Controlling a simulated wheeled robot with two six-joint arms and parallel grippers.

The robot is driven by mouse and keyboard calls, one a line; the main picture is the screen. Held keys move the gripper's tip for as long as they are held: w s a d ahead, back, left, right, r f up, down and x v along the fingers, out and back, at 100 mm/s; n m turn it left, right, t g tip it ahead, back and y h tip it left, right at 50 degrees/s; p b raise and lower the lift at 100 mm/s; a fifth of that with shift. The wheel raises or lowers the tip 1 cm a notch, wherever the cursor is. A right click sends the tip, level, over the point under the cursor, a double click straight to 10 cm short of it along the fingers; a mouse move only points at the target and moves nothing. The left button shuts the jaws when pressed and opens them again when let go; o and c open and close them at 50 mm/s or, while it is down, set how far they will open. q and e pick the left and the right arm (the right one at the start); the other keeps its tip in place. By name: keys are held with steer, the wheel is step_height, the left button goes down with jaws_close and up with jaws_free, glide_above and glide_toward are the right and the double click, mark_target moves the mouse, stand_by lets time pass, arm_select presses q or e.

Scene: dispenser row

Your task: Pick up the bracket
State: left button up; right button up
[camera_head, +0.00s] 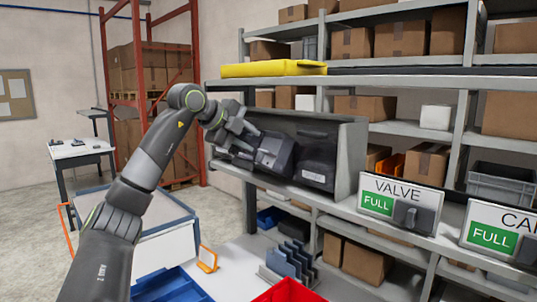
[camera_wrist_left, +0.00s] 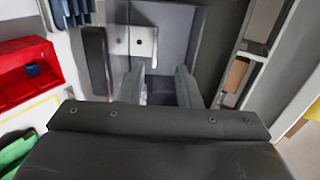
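The bracket is probably the pale metal plate (camera_wrist_left: 130,40) with two dark holes and a raised flange in the left wrist view. It lies ahead of my left finger in that picture, apart from the fingers as far as I can tell. I cannot make it out in the head view. My left gripper (camera_wrist_left: 161,87) is open, its two grey fingers apart with nothing seen between them. In the head view my left gripper (camera_head: 247,137) is at the left end of the grey dispenser housing (camera_head: 347,160) on the shelf. My right gripper is in neither view.
Signs reading VALVE FULL (camera_head: 400,202) and FULL (camera_head: 493,238) stand along the shelf front. Below are a red bin (camera_head: 288,292), a blue tray (camera_head: 170,287) and a slotted grey-blue rack (camera_head: 290,262). A dark bar (camera_wrist_left: 97,60) lies left of the plate in the wrist view.

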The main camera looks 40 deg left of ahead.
mark_target(264, 151)
arm_select(q)
steer(key=shift+w+d+f, duration=0.1)
steer(key=shift+w+f, duration=0.15)
steer(key=p+x, duration=0.3)
steer(key=x, duration=0.1)
steer(key=shift+f, duration=0.3)
steer(key=shift+w+f, duration=0.15)
steer(key=shift+f, duration=0.05)
steer(key=shift+c, duration=0.8)
jaws_close()
